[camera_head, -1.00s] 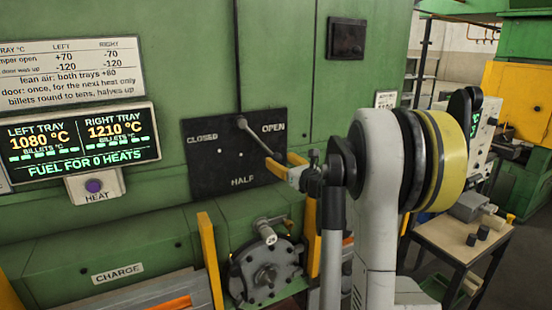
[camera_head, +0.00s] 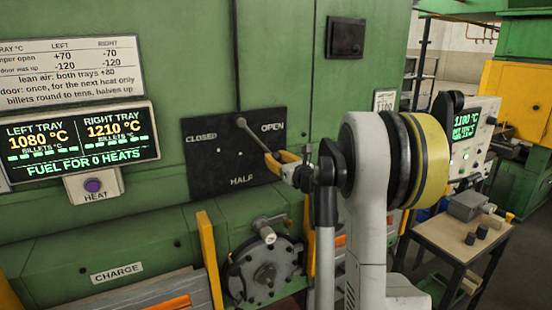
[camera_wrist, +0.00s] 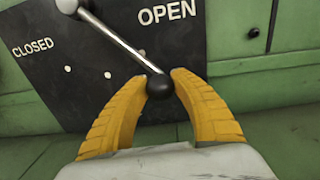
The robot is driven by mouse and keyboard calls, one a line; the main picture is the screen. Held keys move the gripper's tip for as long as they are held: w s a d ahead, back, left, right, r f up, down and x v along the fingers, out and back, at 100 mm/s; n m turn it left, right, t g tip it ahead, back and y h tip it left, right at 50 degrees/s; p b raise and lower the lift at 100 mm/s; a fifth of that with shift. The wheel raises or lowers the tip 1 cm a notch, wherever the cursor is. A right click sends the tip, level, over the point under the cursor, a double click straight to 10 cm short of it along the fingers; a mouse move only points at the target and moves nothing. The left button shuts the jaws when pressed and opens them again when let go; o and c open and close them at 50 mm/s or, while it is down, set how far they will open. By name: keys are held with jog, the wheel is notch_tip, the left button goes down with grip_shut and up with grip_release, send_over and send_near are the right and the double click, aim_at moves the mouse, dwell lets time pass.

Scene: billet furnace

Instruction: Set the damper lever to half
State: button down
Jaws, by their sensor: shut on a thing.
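The damper lever (camera_head: 256,138) is a grey rod on a black panel (camera_head: 205,178) marked CLOSED, OPEN and HALF. It slants from its pivot at the panel's top down and to the right, below the OPEN label and to the right of HALF. In the wrist view the lever (camera_wrist: 118,42) ends in a dark round knob (camera_wrist: 160,86). My gripper (camera_head: 278,161) is shut on this knob; its yellow fingers (camera_wrist: 160,80) stand on either side of it. In the head view the fingers partly hide the knob.
A display (camera_head: 80,146) and a HEAT button (camera_head: 93,186) are to the left of the panel. A round hatch with a handle (camera_head: 265,270) and yellow posts (camera_head: 210,262) stand below. A small table (camera_head: 440,238) with dark blocks is at the right.

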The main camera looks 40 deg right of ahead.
jog(key=shift+w+a+f+m+b, duration=0.1)
jog(key=shift+a+f+m+b, duration=0.3)
jog(key=shift+a+f, duration=0.1)
jog(key=w+a+f+m+b, duration=0.2)
jog(key=a+m+b, duration=0.2)
jog(key=a+m, duration=0.3)
jog(key=shift+a+f, duration=0.35)
jog(key=shift+a, duration=0.5)
jog(key=c, duration=1)
grip_release()
jog(key=shift+s, duration=0.1)
